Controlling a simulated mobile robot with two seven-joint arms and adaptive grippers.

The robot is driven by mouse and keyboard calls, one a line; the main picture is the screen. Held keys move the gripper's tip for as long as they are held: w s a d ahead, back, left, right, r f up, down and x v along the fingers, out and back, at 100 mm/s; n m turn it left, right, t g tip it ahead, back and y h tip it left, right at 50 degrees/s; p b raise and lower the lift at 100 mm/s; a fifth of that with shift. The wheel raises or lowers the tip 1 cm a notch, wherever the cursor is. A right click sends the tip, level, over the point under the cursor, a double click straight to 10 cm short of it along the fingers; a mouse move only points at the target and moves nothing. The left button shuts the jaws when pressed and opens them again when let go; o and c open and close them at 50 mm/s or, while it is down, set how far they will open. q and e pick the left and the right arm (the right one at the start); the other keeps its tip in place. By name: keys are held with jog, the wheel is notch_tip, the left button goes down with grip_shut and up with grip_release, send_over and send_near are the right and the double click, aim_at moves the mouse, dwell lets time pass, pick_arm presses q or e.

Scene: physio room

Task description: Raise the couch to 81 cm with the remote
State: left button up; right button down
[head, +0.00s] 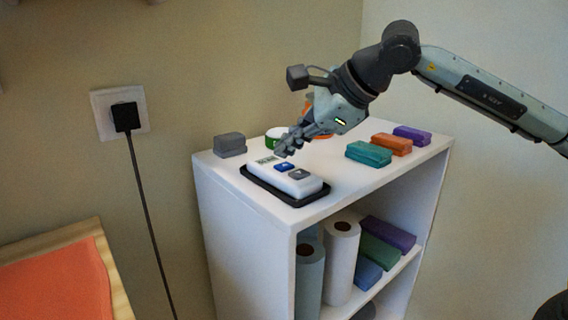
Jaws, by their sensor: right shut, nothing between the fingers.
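The white remote (310,184) lies on a black tray (259,184) on top of the white shelf unit. It has a small greenish display (266,160) at its far left end, a blue button (284,167) and a grey button (300,174). The display is too small to read. My right gripper (284,151) is shut and empty, with its fingertips pointing down just above the remote, near the display and the blue button. I cannot tell whether they touch it. An orange surface with a wooden edge (107,262), possibly the couch, shows at the lower left. My left gripper is out of view.
On the shelf top (376,187) are a grey block (230,145), a green-and-white roll (275,133), and teal (368,153), orange (391,144) and purple (412,135) blocks. Paper rolls (341,262) stand below. A black plug (126,117) with a hanging cable is in the wall socket.

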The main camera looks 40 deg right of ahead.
aim_at(288, 166)
jog(key=shift+r+p, duration=2.15)
jog(key=shift+r, duration=0.45)
jog(key=shift+f, duration=0.1)
